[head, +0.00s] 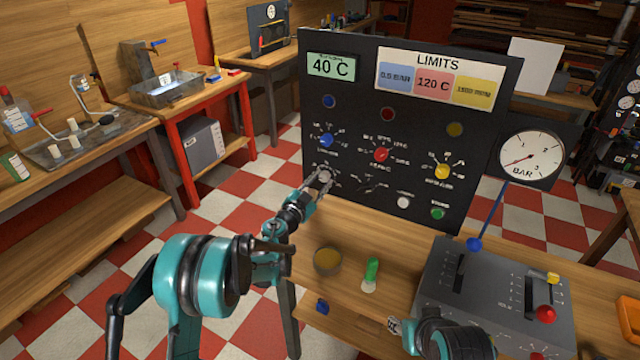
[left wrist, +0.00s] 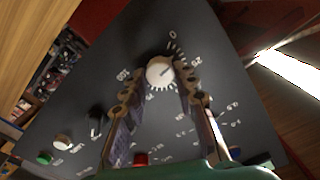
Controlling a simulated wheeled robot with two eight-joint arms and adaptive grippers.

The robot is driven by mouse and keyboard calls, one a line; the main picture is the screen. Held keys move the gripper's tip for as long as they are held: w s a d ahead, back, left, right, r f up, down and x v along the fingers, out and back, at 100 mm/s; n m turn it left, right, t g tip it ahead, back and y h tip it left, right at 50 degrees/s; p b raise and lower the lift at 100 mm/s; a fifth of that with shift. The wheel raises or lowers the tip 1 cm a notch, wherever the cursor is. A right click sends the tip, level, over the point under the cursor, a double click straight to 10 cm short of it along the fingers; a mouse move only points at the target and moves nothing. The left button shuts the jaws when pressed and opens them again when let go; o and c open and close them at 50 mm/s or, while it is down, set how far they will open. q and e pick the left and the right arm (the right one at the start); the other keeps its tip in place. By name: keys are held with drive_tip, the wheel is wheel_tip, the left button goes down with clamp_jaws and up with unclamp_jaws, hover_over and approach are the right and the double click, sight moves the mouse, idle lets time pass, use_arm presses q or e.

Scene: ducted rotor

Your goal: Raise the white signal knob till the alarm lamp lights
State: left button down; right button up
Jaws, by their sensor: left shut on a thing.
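The white signal knob (head: 325,176) sits at the lower left of the black panel (head: 290,190). In the left wrist view the knob (left wrist: 160,72) lies between my left gripper's fingertips, with a number scale around it. My left gripper (head: 318,185) is shut on the knob, fingers on either side. Three small round lamps, blue (head: 329,101), red (head: 387,114) and yellow (head: 455,129), look dark. I cannot tell which is the alarm lamp. Part of my right arm shows at the bottom; its gripper does not show.
Blue (head: 326,140), red (head: 381,154) and yellow (head: 442,171) knobs sit above and to the right. A BAR gauge (head: 531,159) is at the right. A grey lever box (head: 490,290), green-capped bottle (head: 371,272) and round bowl (head: 327,261) stand on the bench.

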use_arm(q)
drive_tip(key=m, duration=0.6)
drive_tip(key=shift+m+b, duration=0.35)
drive_tip(key=shift+m, duration=0.05)
idle(0.4)
drive_tip(key=c, duration=1.2)
unclamp_jaws()
drive_tip(key=v, duration=1.2)
